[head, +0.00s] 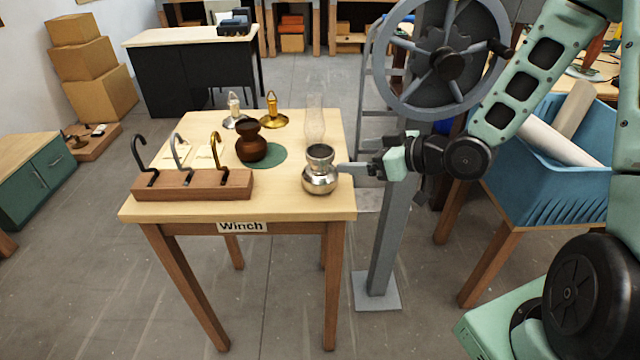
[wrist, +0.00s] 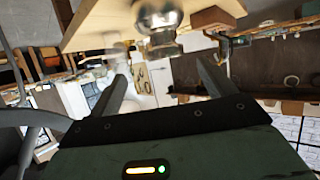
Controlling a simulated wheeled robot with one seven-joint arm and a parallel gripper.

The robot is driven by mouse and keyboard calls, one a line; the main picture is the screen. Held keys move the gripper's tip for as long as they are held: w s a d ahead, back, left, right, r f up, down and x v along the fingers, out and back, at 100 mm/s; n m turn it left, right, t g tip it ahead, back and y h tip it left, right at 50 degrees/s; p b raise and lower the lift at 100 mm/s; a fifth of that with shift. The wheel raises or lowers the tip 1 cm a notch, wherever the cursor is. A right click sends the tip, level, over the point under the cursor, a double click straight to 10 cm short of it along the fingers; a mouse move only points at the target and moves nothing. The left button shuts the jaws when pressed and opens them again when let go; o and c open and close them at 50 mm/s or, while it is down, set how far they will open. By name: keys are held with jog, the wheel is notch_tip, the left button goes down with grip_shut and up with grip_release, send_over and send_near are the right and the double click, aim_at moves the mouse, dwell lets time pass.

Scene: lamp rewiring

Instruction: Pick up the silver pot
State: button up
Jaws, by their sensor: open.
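The silver pot (head: 320,180), round-bellied with a flared neck, stands upright near the right front edge of the wooden table (head: 290,205). In the wrist view a shiny round thing that looks like the silver pot (wrist: 158,14) is at the top edge, partly cut off, beyond the fingertips. My gripper (head: 343,168) is just right of the pot in the head view, at about belly height. In the wrist view my gripper (wrist: 160,72) has its two fingers spread with nothing between them. I cannot tell whether a fingertip touches the pot.
A clear glass chimney (head: 315,118) stands right behind the pot. A brown pot (head: 250,145) sits on a green mat (head: 276,156). A block with hooks (head: 195,186) is at the front left. Silver (head: 235,112) and brass (head: 272,115) holders stand behind. A winch post (head: 388,235) rises right of the table.

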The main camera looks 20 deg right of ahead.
aim_at(333, 156)
jog(key=p+x, duration=0.1)
jog(key=x, duration=0.6)
jog(key=shift+w+a, duration=0.1)
jog(key=shift+s+a+p+x, duration=0.15)
jog(key=shift+p+x, duration=0.2)
jog(key=shift+x, duration=0.95)
jog(key=shift+s+a+p+x, duration=0.15)
jog(key=shift+p+x, duration=0.2)
jog(key=shift+x, duration=0.95)
jog(key=shift+f, duration=0.2)
jog(key=c, duration=1.2)
